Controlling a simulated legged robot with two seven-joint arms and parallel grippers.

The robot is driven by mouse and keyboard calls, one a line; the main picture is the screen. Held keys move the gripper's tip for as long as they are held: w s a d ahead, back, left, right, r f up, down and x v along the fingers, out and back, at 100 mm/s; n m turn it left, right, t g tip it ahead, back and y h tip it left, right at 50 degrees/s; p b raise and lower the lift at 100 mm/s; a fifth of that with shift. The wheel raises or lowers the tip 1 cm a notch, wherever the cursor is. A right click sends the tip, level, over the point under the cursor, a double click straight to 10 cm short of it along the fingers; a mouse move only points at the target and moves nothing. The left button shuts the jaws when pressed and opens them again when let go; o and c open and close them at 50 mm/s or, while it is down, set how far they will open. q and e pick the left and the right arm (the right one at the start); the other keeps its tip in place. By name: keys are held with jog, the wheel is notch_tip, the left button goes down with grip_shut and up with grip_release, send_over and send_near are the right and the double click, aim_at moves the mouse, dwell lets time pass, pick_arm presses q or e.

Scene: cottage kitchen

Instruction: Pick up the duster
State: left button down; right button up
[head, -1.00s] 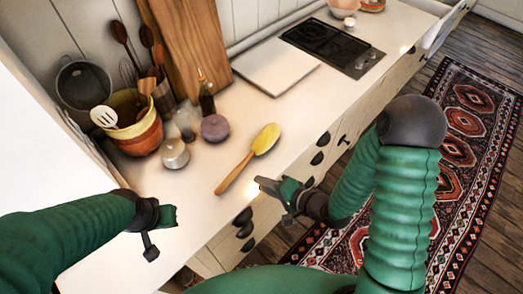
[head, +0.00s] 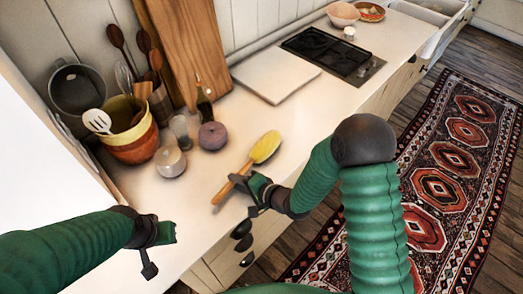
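The duster, with a yellow head (head: 265,146) and an orange-brown wooden handle (head: 223,191), lies on the white counter (head: 320,110) near its front edge. My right gripper (head: 243,186) is at the duster's handle, its fingers apart. One finger overlaps the handle in the picture; I cannot tell whether it touches. My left gripper (head: 163,250) is over the counter's near left part, apart from the duster, with its fingers spread and nothing between them.
A purple lidded pot (head: 212,136), a pale jar (head: 170,161) and a bottle (head: 205,105) stand behind the duster. A striped utensil bowl (head: 133,140) is at the left. A white board (head: 275,75) and a black hob (head: 333,55) lie farther back.

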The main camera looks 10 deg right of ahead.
grip_shut()
jog(key=shift+r, duration=0.15)
